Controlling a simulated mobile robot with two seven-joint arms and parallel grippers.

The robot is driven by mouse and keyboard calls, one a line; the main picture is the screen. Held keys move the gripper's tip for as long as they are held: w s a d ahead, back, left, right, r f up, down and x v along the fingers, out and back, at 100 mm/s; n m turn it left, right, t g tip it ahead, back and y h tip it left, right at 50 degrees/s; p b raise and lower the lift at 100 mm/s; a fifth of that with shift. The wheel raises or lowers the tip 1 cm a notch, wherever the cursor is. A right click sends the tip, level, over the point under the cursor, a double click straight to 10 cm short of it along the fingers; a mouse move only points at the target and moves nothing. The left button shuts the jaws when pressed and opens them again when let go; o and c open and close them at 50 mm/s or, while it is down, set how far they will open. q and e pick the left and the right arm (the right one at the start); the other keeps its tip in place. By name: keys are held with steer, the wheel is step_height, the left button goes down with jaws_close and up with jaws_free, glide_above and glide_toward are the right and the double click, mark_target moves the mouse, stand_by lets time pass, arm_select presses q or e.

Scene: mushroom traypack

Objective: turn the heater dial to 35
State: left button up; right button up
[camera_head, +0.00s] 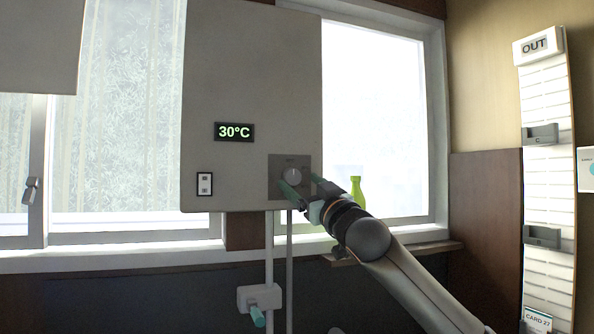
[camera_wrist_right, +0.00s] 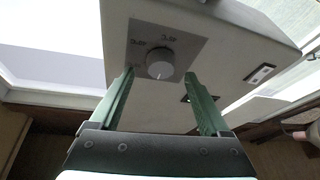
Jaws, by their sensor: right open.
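The heater (camera_head: 240,75) is a large pale box on the wall between the windows. Its display (camera_head: 234,132) reads 30°C in green. The round grey dial (camera_head: 293,176) sits on a darker square plate at the heater's lower right. The dial also shows in the right wrist view (camera_wrist_right: 160,63), with a pale mark near its lower edge. My right gripper (camera_head: 302,188) is open, its green fingers pointing at the dial. In the wrist view the fingertips (camera_wrist_right: 160,84) are on either side, slightly below the dial, and appear apart from it. My left gripper is not in view.
A white switch (camera_head: 204,184) is on the heater's lower left. Pipes (camera_head: 269,240) run down below, with a green-handled valve (camera_head: 258,300). A green bottle (camera_head: 357,191) stands behind my right arm. A card rack (camera_head: 547,180) hangs at the far right.

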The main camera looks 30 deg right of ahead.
mark_target(292, 177)
steer(key=shift+p+x, duration=0.35)
steer(key=shift+x, duration=1)
jaws_close()
